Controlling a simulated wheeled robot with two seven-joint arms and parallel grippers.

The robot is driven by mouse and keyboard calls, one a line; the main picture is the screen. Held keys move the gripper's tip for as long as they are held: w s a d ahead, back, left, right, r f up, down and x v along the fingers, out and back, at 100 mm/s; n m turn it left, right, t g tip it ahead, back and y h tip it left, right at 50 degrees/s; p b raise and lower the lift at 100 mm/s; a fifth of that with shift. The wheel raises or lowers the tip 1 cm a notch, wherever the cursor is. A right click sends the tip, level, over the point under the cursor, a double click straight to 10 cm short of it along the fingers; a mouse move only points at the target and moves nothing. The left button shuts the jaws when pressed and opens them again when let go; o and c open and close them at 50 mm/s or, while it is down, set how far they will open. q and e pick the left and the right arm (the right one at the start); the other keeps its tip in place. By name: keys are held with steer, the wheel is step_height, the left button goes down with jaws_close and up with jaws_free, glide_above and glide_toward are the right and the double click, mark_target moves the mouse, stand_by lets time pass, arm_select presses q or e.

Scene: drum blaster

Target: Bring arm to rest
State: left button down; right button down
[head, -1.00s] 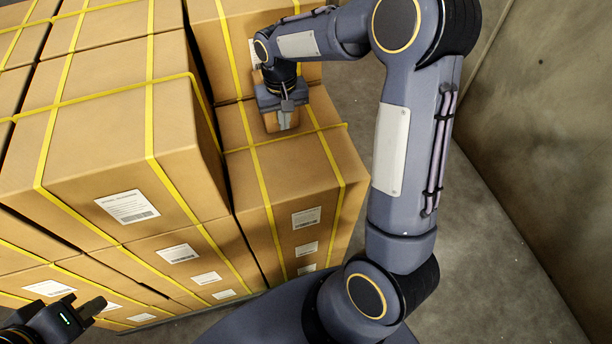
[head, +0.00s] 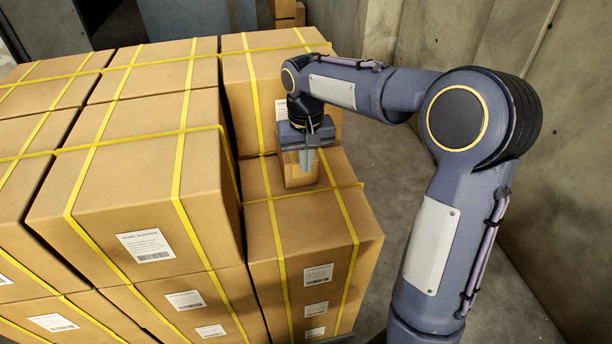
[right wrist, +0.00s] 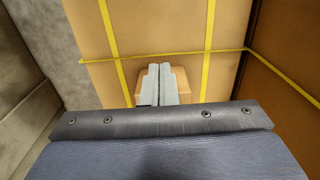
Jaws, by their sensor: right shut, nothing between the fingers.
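My right arm (head: 435,240) reaches in from the right, bent at the elbow, over a strapped stack of cardboard cartons. My right gripper (head: 306,165) points down over a lower carton (head: 315,225) at the stack's right side. Its pale fingers are together with nothing between them. A small cardboard box (head: 293,178) sits on that carton, just behind the fingers. In the right wrist view, the shut fingers (right wrist: 158,85) cover the middle of the small box (right wrist: 182,84). Whether they touch it I cannot tell. My left gripper is out of view.
A taller carton (head: 150,185) stands left of my right gripper, and another (head: 262,90) stands behind it. Yellow straps cross the cartons. A concrete wall (head: 560,130) rises at the right. Bare floor (head: 380,155) lies between stack and wall.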

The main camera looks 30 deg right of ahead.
steer(key=shift+r, duration=0.75)
steer(key=s+r+t+y, duration=0.2)
steer(key=s+t+y, duration=0.1)
steer(key=s, duration=1.1)
steer(key=s+a+f+n+t, duration=0.1)
steer(key=s+a+f, duration=0.3)
steer(key=s, duration=0.6)
steer(key=shift+s+a+t+y, duration=0.2)
steer(key=shift+t+y, duration=0.2)
steer(key=shift+t, duration=0.4)
